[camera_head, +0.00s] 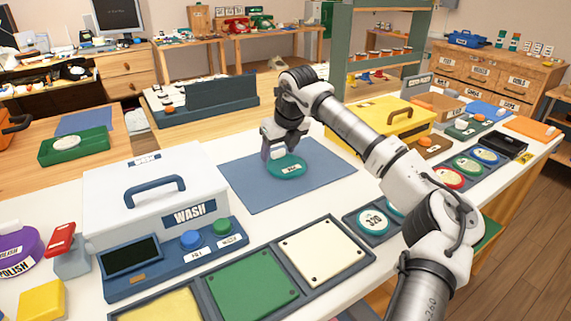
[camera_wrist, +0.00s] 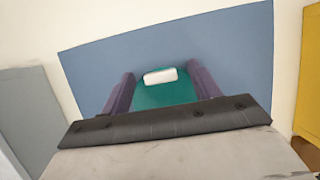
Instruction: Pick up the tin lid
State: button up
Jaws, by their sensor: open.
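A round teal-green tin lid (camera_head: 287,168) with a small white label lies on the blue mat (camera_head: 245,192). My gripper (camera_head: 276,155) is over the lid's left part, pointing down and open. In the wrist view, the lid (camera_wrist: 165,95) shows between the two fingers of my gripper (camera_wrist: 163,82), with its white label near the top. The near part of the lid is hidden behind the gripper body. I cannot tell whether the fingers touch it.
A white WASH box (camera_head: 150,195) with a blue handle stands left of the mat. A yellow toolbox (camera_head: 385,122) stands to the right. Green and cream panels (camera_head: 325,251) lie in front. A dark blue divided tray (camera_head: 205,98) is behind.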

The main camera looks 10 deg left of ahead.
jog(key=c, duration=1.1)
jog(key=shift+r, duration=0.2)
